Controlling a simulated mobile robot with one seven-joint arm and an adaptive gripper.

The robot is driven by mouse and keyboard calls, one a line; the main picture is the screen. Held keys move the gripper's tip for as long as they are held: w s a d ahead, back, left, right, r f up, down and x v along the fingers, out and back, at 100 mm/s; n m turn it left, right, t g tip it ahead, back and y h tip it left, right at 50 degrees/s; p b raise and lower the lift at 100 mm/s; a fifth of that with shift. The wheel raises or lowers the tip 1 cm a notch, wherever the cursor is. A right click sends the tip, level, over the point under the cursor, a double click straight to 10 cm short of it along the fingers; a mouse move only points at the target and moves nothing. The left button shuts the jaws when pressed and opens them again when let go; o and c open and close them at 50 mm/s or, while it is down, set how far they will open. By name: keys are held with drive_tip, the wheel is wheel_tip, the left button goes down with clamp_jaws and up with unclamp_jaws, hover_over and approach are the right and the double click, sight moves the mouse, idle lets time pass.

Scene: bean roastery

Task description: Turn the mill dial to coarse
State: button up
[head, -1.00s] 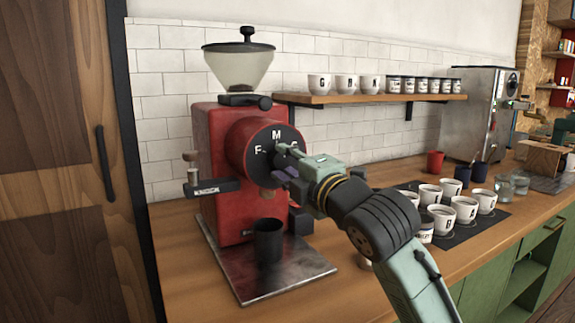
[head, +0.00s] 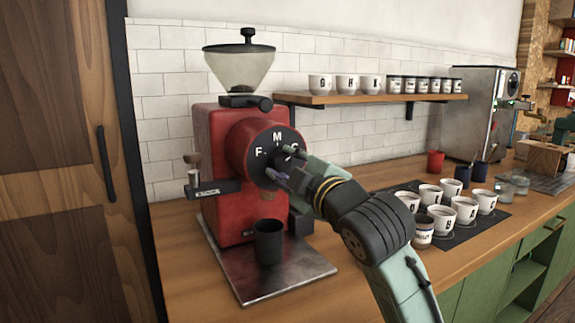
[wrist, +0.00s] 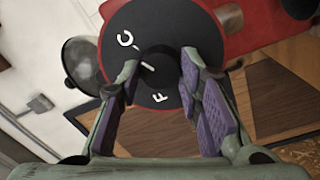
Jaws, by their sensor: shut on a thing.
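The red mill (head: 225,130) stands on the counter at left. My gripper (head: 281,163) is at the dial's front, one finger above the other. In the wrist view, my gripper (wrist: 158,62) is closed around the dark central knob (wrist: 160,62), a finger on each side. C and F show on the dial (wrist: 180,18) there; M is not visible.
A dark cup (head: 269,242) stands on the mill's metal tray (head: 300,268). Several lettered cups stand on a black mat (head: 478,226) to the right of my arm. A wooden shelf (head: 425,98) with cups and jars runs along the wall.

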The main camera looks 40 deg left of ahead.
idle(0.3)
drive_tip(key=o, duration=1.2)
drive_tip(key=shift+c, duration=0.2)
drive_tip(key=v, duration=1.2)
